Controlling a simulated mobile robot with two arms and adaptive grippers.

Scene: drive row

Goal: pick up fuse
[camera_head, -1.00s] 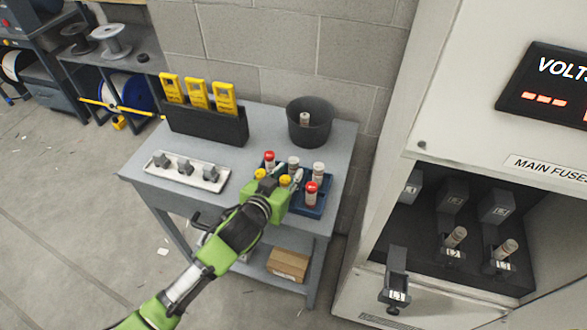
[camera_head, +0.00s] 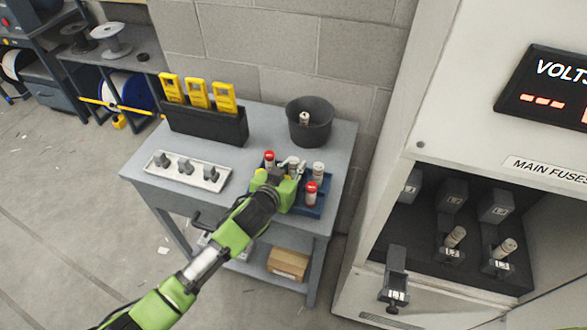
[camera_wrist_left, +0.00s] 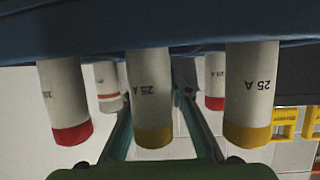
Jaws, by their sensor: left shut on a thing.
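A blue tray (camera_head: 313,208) on the cart holds several white fuses in two rows. The front row has two yellow-tipped fuses and a red-tipped fuse (camera_head: 311,191). The back row has a red-tipped fuse (camera_head: 269,158), a grey-tipped middle fuse and another grey-tipped fuse (camera_head: 318,170). My left gripper (camera_head: 291,165) reaches over the front row, shut on the middle back fuse. In the left wrist view, upside down, its fingers pass either side of the yellow-tipped "25 A" fuse (camera_wrist_left: 149,95), which hides the held one. My right gripper is out of view.
A dark bin (camera_head: 310,125) with a fuse inside stands behind the tray. A white tray (camera_head: 213,184) of grey parts and a black holder (camera_head: 205,126) with yellow meters are left. The fuse cabinet (camera_head: 470,120) stands right, its lower compartment open.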

